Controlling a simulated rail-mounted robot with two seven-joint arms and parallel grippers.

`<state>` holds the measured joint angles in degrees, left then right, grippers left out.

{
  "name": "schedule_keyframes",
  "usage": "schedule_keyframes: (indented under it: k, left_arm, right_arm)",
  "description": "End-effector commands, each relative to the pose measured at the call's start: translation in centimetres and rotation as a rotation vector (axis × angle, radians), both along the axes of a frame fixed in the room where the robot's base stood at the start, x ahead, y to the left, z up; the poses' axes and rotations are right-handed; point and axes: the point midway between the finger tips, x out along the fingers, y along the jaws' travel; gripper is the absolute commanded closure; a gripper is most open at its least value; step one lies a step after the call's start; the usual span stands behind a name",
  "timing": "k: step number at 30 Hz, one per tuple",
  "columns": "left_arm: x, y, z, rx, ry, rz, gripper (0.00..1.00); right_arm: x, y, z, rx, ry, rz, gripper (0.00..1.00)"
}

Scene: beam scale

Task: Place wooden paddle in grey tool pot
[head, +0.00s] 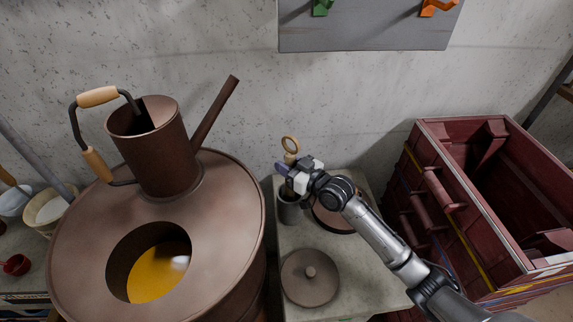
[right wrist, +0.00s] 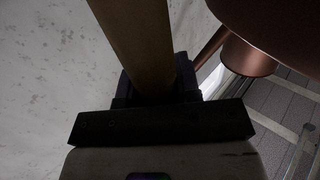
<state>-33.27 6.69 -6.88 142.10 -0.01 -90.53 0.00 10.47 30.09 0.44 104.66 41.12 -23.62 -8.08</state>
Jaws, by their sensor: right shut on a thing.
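My right gripper (head: 286,172) is shut on the wooden paddle, whose flat brown shaft (right wrist: 135,45) runs up from between the jaws in the right wrist view. In the head view a light wooden ring-shaped end (head: 290,145) stands just above the gripper, apparently part of the paddle. The grey tool pot (head: 289,212) stands on the small light table, directly below the gripper in the picture. The gripper and wrist cover part of its top. I cannot tell whether the paddle's lower end is inside the pot. My left gripper is not in view.
A large brown drum (head: 235,230) with a watering can (head: 160,160) on it stands left of the pot. A round lid (head: 310,280) lies in front of the pot, and a dark round pan (head: 335,222) sits right of it. A red crate (head: 470,215) stands farther right.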

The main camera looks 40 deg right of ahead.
Motion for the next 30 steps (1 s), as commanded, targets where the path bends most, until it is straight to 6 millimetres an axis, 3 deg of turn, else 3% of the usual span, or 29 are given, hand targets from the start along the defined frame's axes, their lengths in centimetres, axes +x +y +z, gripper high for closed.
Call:
schedule_keyframes:
  k: [14, 15, 23, 30]
  left_arm:
    - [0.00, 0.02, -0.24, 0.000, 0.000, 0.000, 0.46]
    - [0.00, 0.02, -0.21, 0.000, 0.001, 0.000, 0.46]
    - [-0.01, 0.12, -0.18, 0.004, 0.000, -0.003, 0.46]
    - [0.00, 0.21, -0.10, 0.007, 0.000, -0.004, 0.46]
  right_arm:
    - [-0.01, -0.03, -0.64, -0.001, -0.002, -0.001, 1.00]
    - [-0.01, -0.03, -0.65, 0.000, -0.002, -0.001, 0.67]
    - [-0.01, -0.02, -0.60, 0.000, -0.002, 0.000, 0.44]
    - [0.00, -0.01, -0.46, 0.000, -0.002, 0.000, 0.44]
